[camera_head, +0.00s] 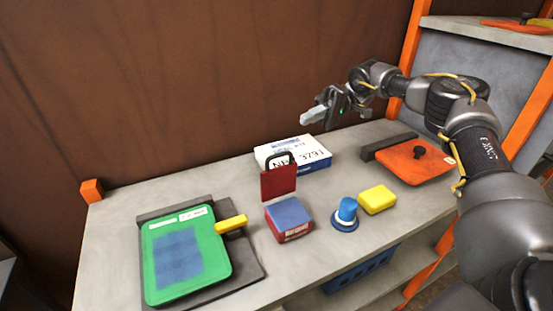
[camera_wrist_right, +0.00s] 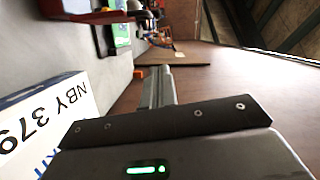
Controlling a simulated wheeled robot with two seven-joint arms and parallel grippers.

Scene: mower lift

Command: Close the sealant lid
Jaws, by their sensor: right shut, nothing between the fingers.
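A small red box with a blue top face (camera_head: 289,214) stands on the grey workbench near its middle; I take it to be the sealant box. A red lid (camera_head: 278,184) with a dark handle stands upright at its back edge, so the box looks open. My right gripper (camera_head: 313,115) is shut and empty, high above the back of the bench, behind and to the right of the lid. In the right wrist view its fingers (camera_wrist_right: 158,86) are together. Red and dark parts (camera_wrist_right: 90,12) at the top left there may be the lid. My left gripper is out of view.
A white and blue carton (camera_head: 308,153) lies behind the lid. A blue knob-shaped piece (camera_head: 346,213) and a yellow block (camera_head: 377,199) are to the right. A green panel (camera_head: 160,278) with a yellow handle lies left. An orange plate (camera_head: 405,165) lies far right.

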